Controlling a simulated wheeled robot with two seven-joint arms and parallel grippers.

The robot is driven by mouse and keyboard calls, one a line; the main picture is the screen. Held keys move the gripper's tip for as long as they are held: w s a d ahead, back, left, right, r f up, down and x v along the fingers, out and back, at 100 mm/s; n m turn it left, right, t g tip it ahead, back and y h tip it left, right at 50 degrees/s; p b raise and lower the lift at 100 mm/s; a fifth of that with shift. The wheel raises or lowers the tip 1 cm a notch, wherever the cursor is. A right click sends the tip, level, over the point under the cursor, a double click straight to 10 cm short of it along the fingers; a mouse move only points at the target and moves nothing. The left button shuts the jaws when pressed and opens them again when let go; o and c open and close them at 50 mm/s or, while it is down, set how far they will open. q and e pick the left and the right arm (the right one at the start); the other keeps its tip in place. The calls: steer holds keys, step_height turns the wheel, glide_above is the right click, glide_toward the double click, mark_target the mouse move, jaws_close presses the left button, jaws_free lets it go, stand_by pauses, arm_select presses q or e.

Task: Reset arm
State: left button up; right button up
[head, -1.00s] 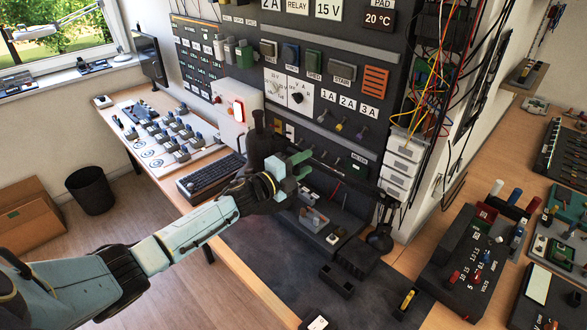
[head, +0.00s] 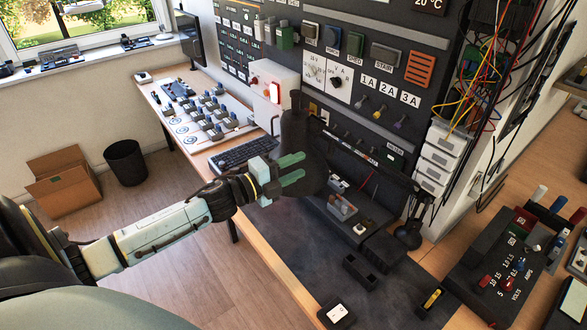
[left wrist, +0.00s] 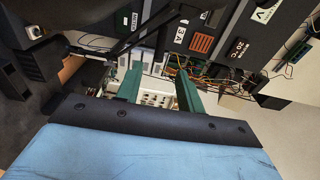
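My left gripper (head: 291,168) is in the middle of the head view, its arm coming in from the left. Its two green fingers stand apart with nothing between them. It hovers over the bench, in front of the black wiring panel (head: 350,110) and apart from it as far as I can tell. In the left wrist view the two green fingers (left wrist: 158,88) are spread, with white drawers and wires beyond them. My right gripper does not show.
A black work mat (head: 290,245) covers the bench front. A black keyboard (head: 245,152) lies left of the gripper. A black lamp base (head: 407,236) and white drawers (head: 437,160) stand to the right. Coloured wires (head: 485,75) hang there. A cardboard box (head: 64,182) and a bin (head: 125,162) are on the floor.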

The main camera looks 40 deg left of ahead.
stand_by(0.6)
arm_select(q)
steer(key=s+d+f+n+g+y, duration=0.3)
steer(key=s+f+n+y, duration=0.15)
steer(key=s+n, duration=0.2)
steer(key=s+d+f+n+g+y, duration=0.3)
steer(key=s+f+n, duration=0.2)
steer(key=n, duration=0.3)
steer(key=s+d+f+n+g+h, duration=0.1)
steer(key=s+d+n+g, duration=0.25)
steer(key=s, duration=0.45)
steer(key=s+d+f+n+g+h, duration=0.1)
steer(key=s+d+n+g, duration=0.2)
steer(key=s, duration=0.5)
step_height(320, 180, down, 30)
steer(key=s+m+g+b, duration=0.1)
steer(key=s+g+b, duration=0.1)
steer(key=b, duration=0.4)
steer(key=s+a+f+g+b, duration=0.1)
steer(key=s+f+b, duration=0.2)
steer(key=s+f, duration=0.5)
steer(key=s+a+f+b, duration=0.2)
steer(key=s+f, duration=0.6)
steer(key=f, duration=0.6)
steer(key=shift+s+f+g+y+b, duration=0.15)
steer(key=shift+s+g+y+b, duration=0.2)
steer(key=shift+b, duration=0.25)
